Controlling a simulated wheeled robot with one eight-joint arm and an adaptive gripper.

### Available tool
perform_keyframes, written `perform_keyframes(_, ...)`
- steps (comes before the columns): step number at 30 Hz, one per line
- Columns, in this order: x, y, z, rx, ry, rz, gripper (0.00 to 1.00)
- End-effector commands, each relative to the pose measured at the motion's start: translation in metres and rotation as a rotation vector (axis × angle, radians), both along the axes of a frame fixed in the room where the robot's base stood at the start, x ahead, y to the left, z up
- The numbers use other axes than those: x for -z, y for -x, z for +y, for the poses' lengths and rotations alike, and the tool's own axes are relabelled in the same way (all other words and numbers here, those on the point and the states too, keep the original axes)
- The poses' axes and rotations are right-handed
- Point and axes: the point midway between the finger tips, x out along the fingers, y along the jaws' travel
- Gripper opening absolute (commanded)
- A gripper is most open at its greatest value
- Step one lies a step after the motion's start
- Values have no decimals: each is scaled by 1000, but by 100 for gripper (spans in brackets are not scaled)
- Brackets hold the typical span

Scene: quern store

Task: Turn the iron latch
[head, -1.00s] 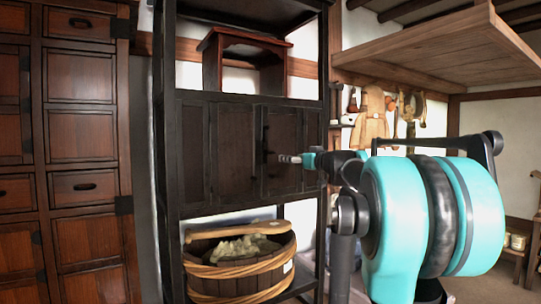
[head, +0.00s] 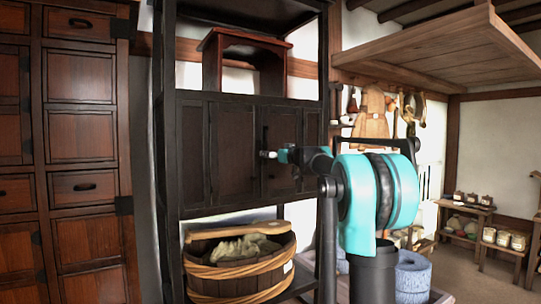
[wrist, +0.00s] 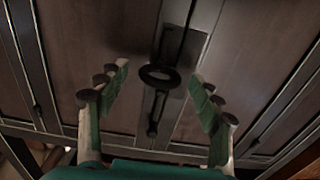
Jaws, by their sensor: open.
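The iron latch (wrist: 158,76) is a dark round ring with a thin rod hanging below it, on the seam between two dark wooden cabinet doors. In the wrist view it sits between my gripper's fingertips, and I see no contact. My gripper (wrist: 159,74) is open, with one green-padded finger on each side of the latch. In the head view my gripper (head: 267,154) is small, in front of the doors of the dark cabinet (head: 233,148). There it covers part of the latch area.
A wooden tub (head: 240,280) with cloth-like contents stands on the shelf below the doors. A small red-brown stand (head: 243,35) sits above them. A tall drawer chest (head: 82,135) is at the left. A wooden overhead shelf (head: 430,50) juts out at the right.

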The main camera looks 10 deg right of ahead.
Motion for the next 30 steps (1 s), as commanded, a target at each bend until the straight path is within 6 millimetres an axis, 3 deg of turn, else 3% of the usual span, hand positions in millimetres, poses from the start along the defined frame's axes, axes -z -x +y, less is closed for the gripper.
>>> perform_keyframes(6,0,-16,7,-1,0,0,66)
perform_keyframes(16,0,-18,8,0,0,0,66)
perform_keyframes(28,0,-18,8,0,0,0,16)
perform_keyframes(30,0,-18,8,0,-1,0,15)
